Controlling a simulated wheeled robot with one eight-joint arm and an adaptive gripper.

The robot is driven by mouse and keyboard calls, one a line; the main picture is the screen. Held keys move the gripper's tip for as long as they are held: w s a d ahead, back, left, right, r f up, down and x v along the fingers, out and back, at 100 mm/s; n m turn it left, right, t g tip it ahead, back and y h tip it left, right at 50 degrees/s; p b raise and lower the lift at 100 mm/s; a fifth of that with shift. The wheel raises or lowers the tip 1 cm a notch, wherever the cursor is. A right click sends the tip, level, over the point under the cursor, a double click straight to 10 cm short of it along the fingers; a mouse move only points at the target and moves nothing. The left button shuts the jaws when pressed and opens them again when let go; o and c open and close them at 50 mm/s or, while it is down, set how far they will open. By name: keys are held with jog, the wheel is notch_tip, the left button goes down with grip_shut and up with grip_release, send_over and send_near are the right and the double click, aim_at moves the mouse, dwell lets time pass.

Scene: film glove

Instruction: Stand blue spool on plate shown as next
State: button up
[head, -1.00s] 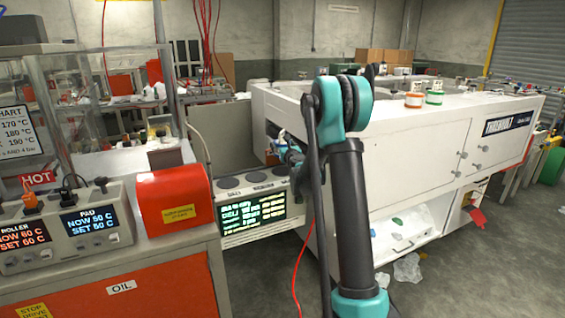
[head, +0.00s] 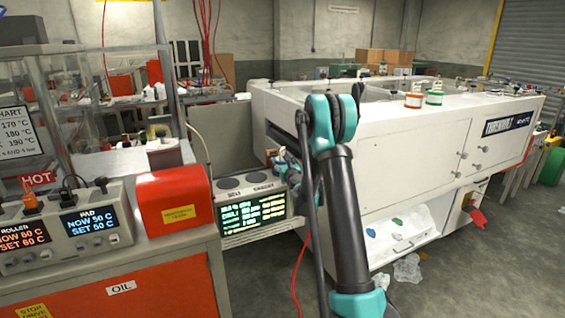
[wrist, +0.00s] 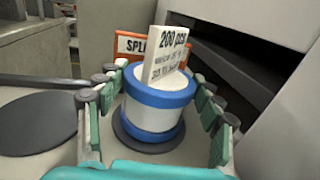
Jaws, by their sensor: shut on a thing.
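The blue spool (wrist: 160,93) has a white body and blue rims, and it stands upright between the fingers of my gripper (wrist: 153,82) in the wrist view. My gripper is shut on it from both sides. A white card reading "200 pcs" (wrist: 165,55) sticks up from its top. A dark round plate (wrist: 125,139) shows below the spool; I cannot tell whether they touch. Another dark plate (wrist: 35,124) lies to the left, empty. In the head view two empty plates (head: 229,182) show on the shelf, and my gripper (head: 283,167) is at its right end.
An orange sign (wrist: 128,44) stands close behind the spool. A large white machine (head: 390,150) borders the shelf on the right, with a dark opening beside the spool. A lit screen (head: 250,211) is on the shelf front; its text is too small to read surely.

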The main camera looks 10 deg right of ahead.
jog(key=o, duration=1.3)
jog(key=shift+f, duration=0.1)
jog(key=shift+c, duration=0.2)
jog(key=shift+s, duration=0.3)
jog(key=s+a+r+n+g+y, duration=0.1)
jog(key=s+a+n+g+y, duration=0.15)
jog(key=s+n, duration=1.05)
jog(key=s+a+n+g+y, duration=0.3)
jog(key=s+n, duration=0.5)
jog(key=s, duration=0.9)
jog(key=s+d+f+n+g+h, duration=0.2)
jog(key=s+d+f+n, duration=0.1)
jog(key=s, duration=0.5)
jog(key=s+d+f+n+g+h, duration=0.3)
jog(key=s+n, duration=0.3)
jog(key=s, duration=0.2)
jog(key=s+d+f+n+g+h, duration=0.2)
jog(key=s+d+f+n+g, duration=0.1)
jog(key=s, duration=0.6)
jog(key=shift+f+n+h, duration=0.35)
jog(key=shift+f+n, duration=0.2)
jog(key=shift+n, duration=0.25)
